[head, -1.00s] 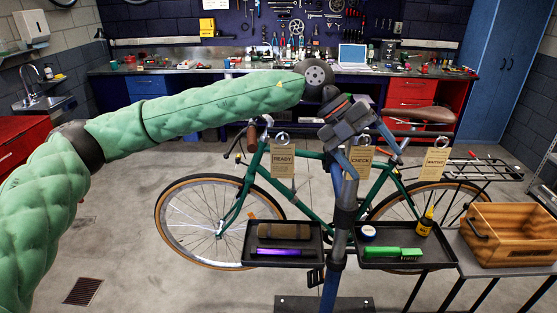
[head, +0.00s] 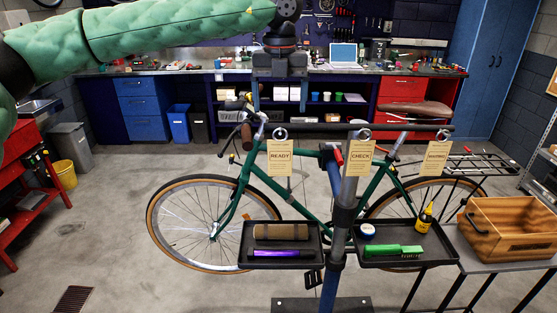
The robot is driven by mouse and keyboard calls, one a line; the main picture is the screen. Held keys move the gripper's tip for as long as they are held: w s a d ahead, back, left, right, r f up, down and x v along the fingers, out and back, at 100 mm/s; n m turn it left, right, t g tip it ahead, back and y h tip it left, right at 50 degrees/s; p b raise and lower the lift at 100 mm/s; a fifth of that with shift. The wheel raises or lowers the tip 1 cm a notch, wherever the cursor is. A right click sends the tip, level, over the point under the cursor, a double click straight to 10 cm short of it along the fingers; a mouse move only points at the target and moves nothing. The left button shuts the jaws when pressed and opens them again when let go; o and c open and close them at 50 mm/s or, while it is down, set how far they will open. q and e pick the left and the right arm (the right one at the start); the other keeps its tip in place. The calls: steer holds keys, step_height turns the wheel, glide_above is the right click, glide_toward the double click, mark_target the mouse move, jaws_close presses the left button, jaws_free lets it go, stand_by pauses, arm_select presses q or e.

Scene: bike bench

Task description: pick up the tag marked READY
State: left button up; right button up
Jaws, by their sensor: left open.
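The READY tag (head: 279,163) is a tan card with dark lettering. It hangs upright from a metal ring (head: 280,135) at the left part of a dark horizontal bar (head: 325,128) in front of the bike. Two similar tags hang to its right: the CHECK tag (head: 360,163) and the tag that seems to read WAITING (head: 435,160). My left gripper (head: 280,106) points straight down, with its fingers apart and nothing between them. It appears above the READY tag and its ring, apart from them in the picture. My right gripper is out of view.
The green bike (head: 312,196) and its stand post (head: 337,225) are behind and below the tags. Two dark trays (head: 312,262) hold a brown roll, a purple item, a green brush and a yellow bottle. A wooden crate (head: 520,240) stands at right.

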arm_select(q)
steer(key=b, duration=0.3)
glide_above(280, 146)
steer(key=f, duration=0.4)
steer(key=shift+w, duration=0.2)
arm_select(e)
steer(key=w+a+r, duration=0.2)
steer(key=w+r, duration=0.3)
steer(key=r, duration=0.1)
arm_select(q)
steer(key=shift+f, duration=0.25)
steer(key=shift+f+p, duration=0.5)
steer(key=shift+f, duration=0.55)
step_height(280, 146, down, 4)
steer(key=p, duration=0.3)
steer(key=shift+s+r, duration=0.1)
steer(key=shift+r, duration=0.05)
steer(key=shift+f+p, duration=0.35)
steer(key=shift+f, duration=0.45)
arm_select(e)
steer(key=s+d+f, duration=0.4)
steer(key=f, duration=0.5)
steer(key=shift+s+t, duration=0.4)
arm_select(q)
steer(key=shift+c, duration=0.2)
steer(key=c, duration=1)
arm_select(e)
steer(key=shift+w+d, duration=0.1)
